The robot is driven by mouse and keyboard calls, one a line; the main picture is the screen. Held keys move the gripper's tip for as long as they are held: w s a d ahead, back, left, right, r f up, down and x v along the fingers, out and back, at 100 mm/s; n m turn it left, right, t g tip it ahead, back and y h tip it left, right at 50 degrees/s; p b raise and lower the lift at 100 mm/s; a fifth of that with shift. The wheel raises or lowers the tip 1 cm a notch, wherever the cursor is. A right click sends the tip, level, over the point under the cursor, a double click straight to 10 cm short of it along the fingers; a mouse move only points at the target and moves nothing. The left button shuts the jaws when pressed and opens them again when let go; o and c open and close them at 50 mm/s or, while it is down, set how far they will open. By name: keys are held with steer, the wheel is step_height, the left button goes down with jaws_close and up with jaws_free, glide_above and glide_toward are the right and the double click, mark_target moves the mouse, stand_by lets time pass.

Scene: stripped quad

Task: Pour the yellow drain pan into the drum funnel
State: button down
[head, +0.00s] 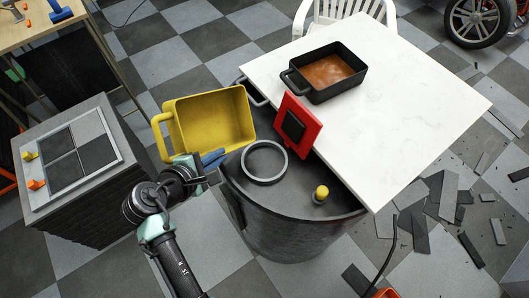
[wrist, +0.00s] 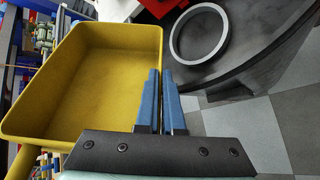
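The yellow drain pan (head: 212,118) is in the air left of the dark drum (head: 290,232). It is tilted, with its open side towards the head camera, and no liquid shows inside. Its handle is on the left. In the wrist view the pan (wrist: 85,85) fills the left side. My gripper (head: 214,157) is at its lower edge; the blue fingers (wrist: 162,75) are close together with the pan's side wall seemingly between them. The drum funnel appears as a grey ring (head: 264,182) on the drum lid, right of the gripper; it also shows in the wrist view (wrist: 179,54).
A white table (head: 420,110) overhangs the drum's right side and bears a black pan (head: 343,88) of brown liquid. A red-and-black panel (head: 311,136) stands behind the ring. A yellow knob (head: 321,193) is on the lid. A dark block (head: 85,195) stands left.

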mark_target(191, 143)
steer(key=shift+w+a+f+n+h, duration=0.15)
steer(key=shift+w+a+n+h, duration=0.15)
steer(key=shift+h, duration=0.1)
steer(key=shift+w+a+r+n+g+h+p, duration=0.25)
steer(key=shift+a+r+n+g+h+p, duration=0.2)
steer(key=shift+p, duration=0.45)
steer(key=shift+w+a+r+n+g+h+b, duration=0.1)
steer(key=shift+w+a+n+g+h+b, duration=0.1)
steer(key=shift+w+a+n+h+b, duration=0.35)
steer(key=shift+w+a+r+n+g+h+b, duration=0.1)
steer(key=shift+w+a+g+h+b, duration=0.15)
steer(key=shift+a, duration=0.6)
steer(key=shift+w+a+f+n+h+b, duration=0.1)
steer(key=shift+w+a+n+h+b, duration=0.15)
steer(key=shift+a+h+b, duration=0.4)
steer(key=a+f+n+b, duration=0.1)
steer(key=b, duration=0.3)
steer(key=shift+w+a+h, duration=0.1)
steer(key=shift+w+h, duration=0.2)
steer(key=shift+w, duration=0.05)
steer(key=b, duration=0.2)
steer(key=w+a+n+h+b, duration=0.1)
steer(key=b, duration=0.2)
steer(key=shift+a+r+g, duration=0.25)
steer(key=shift+a+g, duration=0.05)
steer(key=shift+g, duration=0.1)
steer(key=shift+r, duration=0.1)
